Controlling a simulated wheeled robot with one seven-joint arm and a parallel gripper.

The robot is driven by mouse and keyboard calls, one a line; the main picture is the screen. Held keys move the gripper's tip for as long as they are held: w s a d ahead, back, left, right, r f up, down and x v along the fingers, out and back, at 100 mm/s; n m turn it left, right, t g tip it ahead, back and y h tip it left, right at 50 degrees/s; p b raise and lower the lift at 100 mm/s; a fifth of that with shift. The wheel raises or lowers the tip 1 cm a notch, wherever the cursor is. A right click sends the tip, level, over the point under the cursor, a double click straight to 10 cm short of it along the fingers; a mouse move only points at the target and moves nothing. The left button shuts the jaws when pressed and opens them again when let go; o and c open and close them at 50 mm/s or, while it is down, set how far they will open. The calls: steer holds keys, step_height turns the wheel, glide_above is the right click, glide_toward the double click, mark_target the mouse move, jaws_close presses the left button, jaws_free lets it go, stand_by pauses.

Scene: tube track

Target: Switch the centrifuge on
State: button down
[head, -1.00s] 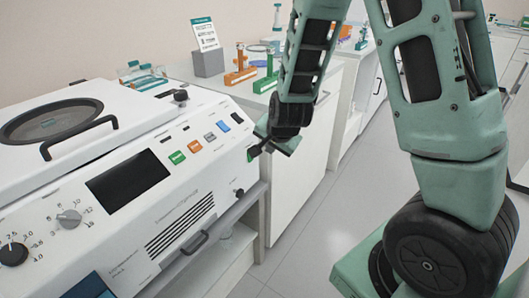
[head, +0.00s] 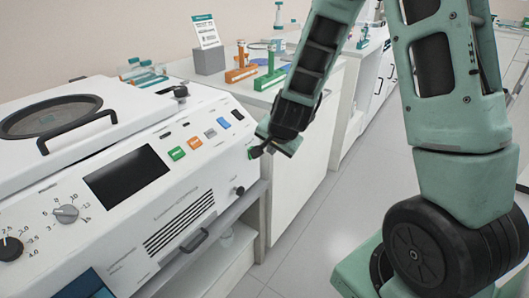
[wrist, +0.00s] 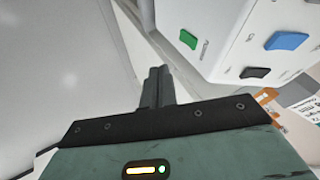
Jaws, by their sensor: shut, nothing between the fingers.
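The white centrifuge (head: 205,190) fills the left of the head view, with a round-windowed lid (head: 50,117), a dark display (head: 126,176) and a row of coloured buttons. In the wrist view my gripper (wrist: 157,72) appears apart from the button. Contact cannot be told in the head view.
A blue button (wrist: 287,41) and a black button (wrist: 255,72) are near my gripper. A black knob (head: 239,191) sticks out below it. A bench with orange and green racks (head: 271,77) stands behind. The floor (head: 330,215) at right is open.

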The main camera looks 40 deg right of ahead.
steer(key=w+f, duration=0.8)
steer(key=shift+w+d, duration=0.15)
steer(key=shift+w, duration=0.15)
steer(key=shift+b, duration=0.4)
steer(key=shift+w+t+b, duration=0.15)
steer(key=shift+t+b, duration=0.15)
steer(key=shift+b, duration=0.5)
